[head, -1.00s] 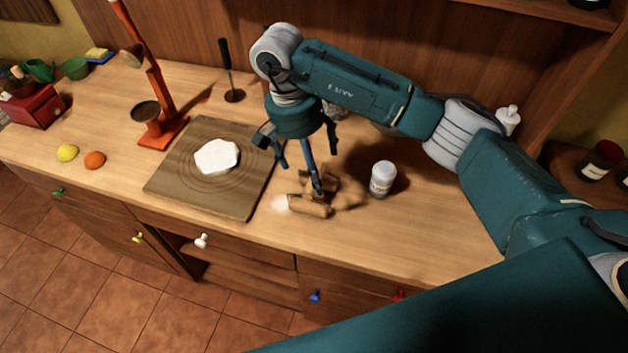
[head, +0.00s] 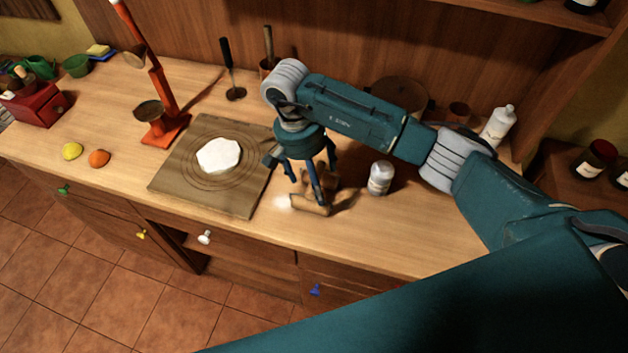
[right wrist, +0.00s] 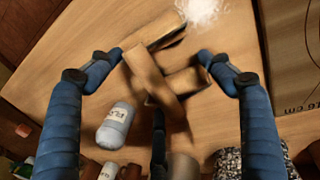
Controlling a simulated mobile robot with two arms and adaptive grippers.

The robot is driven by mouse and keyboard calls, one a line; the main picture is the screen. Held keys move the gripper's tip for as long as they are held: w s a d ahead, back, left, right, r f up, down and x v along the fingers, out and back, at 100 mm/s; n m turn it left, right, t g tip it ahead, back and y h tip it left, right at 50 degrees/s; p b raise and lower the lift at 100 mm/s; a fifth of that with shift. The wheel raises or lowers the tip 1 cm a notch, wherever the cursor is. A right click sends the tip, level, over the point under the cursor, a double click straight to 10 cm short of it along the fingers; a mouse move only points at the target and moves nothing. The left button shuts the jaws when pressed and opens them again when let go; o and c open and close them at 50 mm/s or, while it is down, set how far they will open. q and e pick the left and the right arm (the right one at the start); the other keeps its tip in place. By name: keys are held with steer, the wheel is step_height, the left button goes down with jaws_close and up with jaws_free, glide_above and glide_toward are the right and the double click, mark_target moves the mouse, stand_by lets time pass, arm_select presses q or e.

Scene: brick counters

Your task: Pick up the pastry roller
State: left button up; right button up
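A wooden piece with a handle and a crosswise part, which looks like the pastry roller (right wrist: 150,72), lies on the counter in the right wrist view. In the head view it is mostly hidden behind my right gripper's fingers. A brush-like wooden tool (head: 310,206) with a white fluffy end lies close beside it; it also shows in the right wrist view (right wrist: 160,32). My right gripper (head: 312,185) points down over these pieces with its fingers spread. In the right wrist view my right gripper (right wrist: 160,62) has fingertips on either side of the wood, nothing clearly held. My left gripper is out of view.
A board (head: 180,185) with white dough (head: 219,155) lies to the left. A white bottle (head: 497,128) stands behind the arm. The front counter strip is clear.

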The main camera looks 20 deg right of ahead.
steer(key=shift+c, duration=0.7)
